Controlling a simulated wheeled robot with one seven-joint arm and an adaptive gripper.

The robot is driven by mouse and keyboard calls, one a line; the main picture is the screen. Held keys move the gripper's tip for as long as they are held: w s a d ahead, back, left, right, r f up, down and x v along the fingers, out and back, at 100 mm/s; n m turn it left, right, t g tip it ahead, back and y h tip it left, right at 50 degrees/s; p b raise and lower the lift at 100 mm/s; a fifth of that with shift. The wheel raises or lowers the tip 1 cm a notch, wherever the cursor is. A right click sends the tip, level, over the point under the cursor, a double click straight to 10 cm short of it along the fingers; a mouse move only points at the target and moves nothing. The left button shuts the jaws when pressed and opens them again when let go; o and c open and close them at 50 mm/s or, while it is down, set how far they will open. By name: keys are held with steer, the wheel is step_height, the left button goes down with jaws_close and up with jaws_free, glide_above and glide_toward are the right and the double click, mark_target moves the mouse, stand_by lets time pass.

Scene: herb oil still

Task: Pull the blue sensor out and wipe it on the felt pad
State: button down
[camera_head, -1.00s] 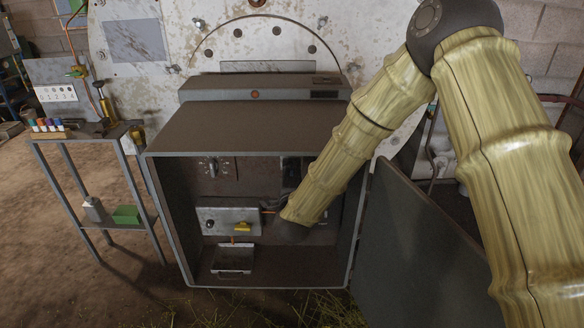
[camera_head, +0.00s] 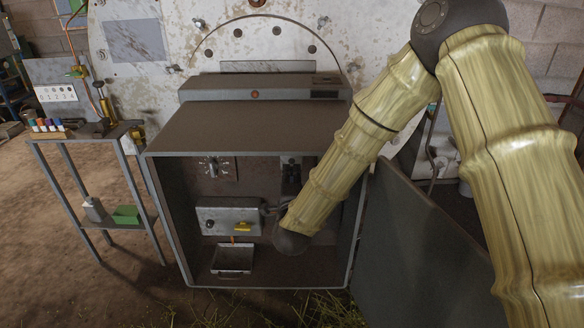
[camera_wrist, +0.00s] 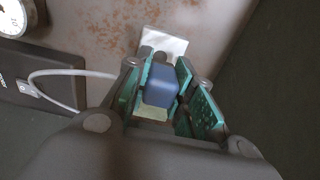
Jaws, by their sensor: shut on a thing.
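The blue sensor (camera_wrist: 160,86) is a rounded blue block between the green-padded fingers of my gripper (camera_wrist: 168,90) in the wrist view. The gripper is shut on it. A white plate (camera_wrist: 163,42) lies just beyond the sensor; I cannot tell whether they touch. A pale block (camera_wrist: 151,113) shows on the near side of the sensor. In the head view my gripper (camera_head: 273,209) is small and mostly hidden at the arm's end, inside the open cabinet. I cannot clearly make out the felt pad in either view.
The grey cabinet (camera_head: 237,131) holds a metal box with a yellow handle (camera_head: 243,227) and a small tray (camera_head: 233,260). Its door (camera_head: 420,260) stands open at right. A white cable (camera_wrist: 62,73) curves left of my gripper. A side table (camera_head: 90,134) stands left.

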steer(key=shift+s, duration=0.65)
steer(key=w+d+r+b, duration=0.2)
steer(key=w+d+b, duration=0.3)
steer(key=d, duration=0.5)
steer(key=shift+d+r, duration=0.25)
stand_by(0.8)
steer(key=shift+w, duration=0.45)
stand_by(0.7)
steer(key=shift+f, duration=0.2)
steer(key=shift+f+b, duration=1.75)
steer(key=shift+f, duration=0.55)
